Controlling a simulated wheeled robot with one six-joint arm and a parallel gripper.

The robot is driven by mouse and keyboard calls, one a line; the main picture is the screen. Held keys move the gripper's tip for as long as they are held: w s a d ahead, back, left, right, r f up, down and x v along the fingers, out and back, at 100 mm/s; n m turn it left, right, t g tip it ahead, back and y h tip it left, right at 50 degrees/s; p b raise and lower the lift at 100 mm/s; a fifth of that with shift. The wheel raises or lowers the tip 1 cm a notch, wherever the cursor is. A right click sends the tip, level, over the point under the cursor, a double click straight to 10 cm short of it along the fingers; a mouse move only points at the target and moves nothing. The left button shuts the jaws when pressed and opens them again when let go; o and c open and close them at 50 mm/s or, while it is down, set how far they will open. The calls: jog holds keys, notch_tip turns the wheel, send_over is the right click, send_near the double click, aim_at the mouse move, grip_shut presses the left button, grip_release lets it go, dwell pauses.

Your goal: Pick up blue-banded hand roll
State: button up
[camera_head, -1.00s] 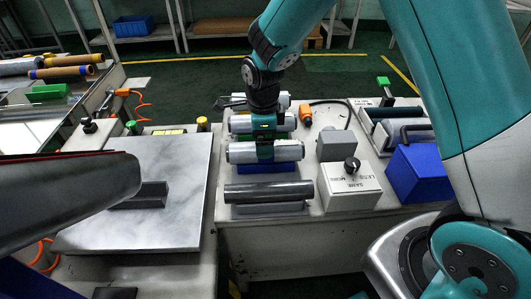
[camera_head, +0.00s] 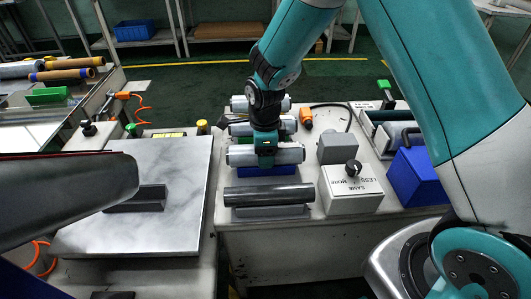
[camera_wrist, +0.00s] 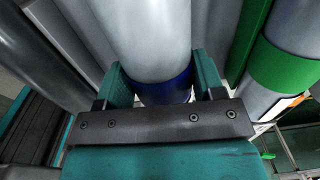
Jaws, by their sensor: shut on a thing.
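The blue-banded hand roll (camera_head: 240,156) is a silver-white cylinder lying crosswise over a blue support on the bench. My gripper (camera_head: 265,156) comes down from above and is shut around its middle. In the wrist view the roll (camera_wrist: 148,40) lies between my two teal fingers (camera_wrist: 160,88), with its blue band (camera_wrist: 165,90) at the grip. I see no clear gap between the roll and its support. My gripper hides the roll's middle in the head view.
A green-banded roll (camera_wrist: 282,65) lies close behind, with another silver roll (camera_head: 240,104) farther back. A dark roll (camera_head: 270,194) lies in front.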

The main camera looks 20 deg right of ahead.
jog(key=shift+r, duration=0.1)
notch_tip(320, 180, up, 20)
jog(key=p, duration=0.3)
jog(key=shift+p, duration=0.3)
